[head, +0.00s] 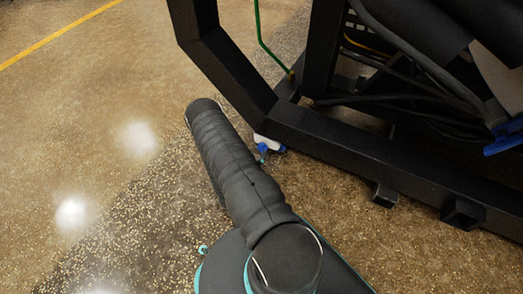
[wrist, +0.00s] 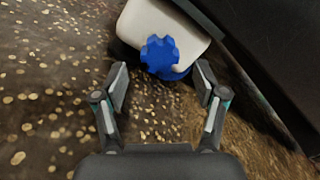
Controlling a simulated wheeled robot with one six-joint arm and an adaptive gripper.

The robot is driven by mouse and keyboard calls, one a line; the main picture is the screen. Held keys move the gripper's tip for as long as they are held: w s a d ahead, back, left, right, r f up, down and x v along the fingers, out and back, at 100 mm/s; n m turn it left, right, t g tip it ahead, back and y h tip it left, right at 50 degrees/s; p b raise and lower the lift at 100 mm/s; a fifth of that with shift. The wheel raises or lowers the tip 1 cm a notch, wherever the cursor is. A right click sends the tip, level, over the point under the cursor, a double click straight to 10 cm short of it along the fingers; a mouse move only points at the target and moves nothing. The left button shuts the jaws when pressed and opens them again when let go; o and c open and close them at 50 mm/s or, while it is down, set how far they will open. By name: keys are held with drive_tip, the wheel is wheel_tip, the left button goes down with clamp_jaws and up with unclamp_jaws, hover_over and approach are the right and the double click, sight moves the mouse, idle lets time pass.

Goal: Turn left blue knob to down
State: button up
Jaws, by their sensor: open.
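A blue knob (wrist: 160,55) with a lobed rim sits on a white rounded housing (wrist: 140,20) in the wrist view, ahead of my gripper. My gripper (wrist: 161,82) is open, with one finger on each side below the knob, and nothing is between the fingers. A second blue part shows just behind the knob and is mostly hidden by it. In the head view the white housing (head: 267,142) and a small blue part (head: 279,149) show at the frame's lower edge, partly behind my arm. I cannot tell the knob's turn position.
A black frame (head: 380,165) with dark hoses and cables stands at the right, close beside the housing. A thin green line (head: 262,40) runs down to it. The speckled floor (head: 90,110) at the left is clear.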

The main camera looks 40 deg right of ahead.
sight(261, 150)
drive_tip(key=shift+x, duration=2.05)
drive_tip(key=c, duration=1.1)
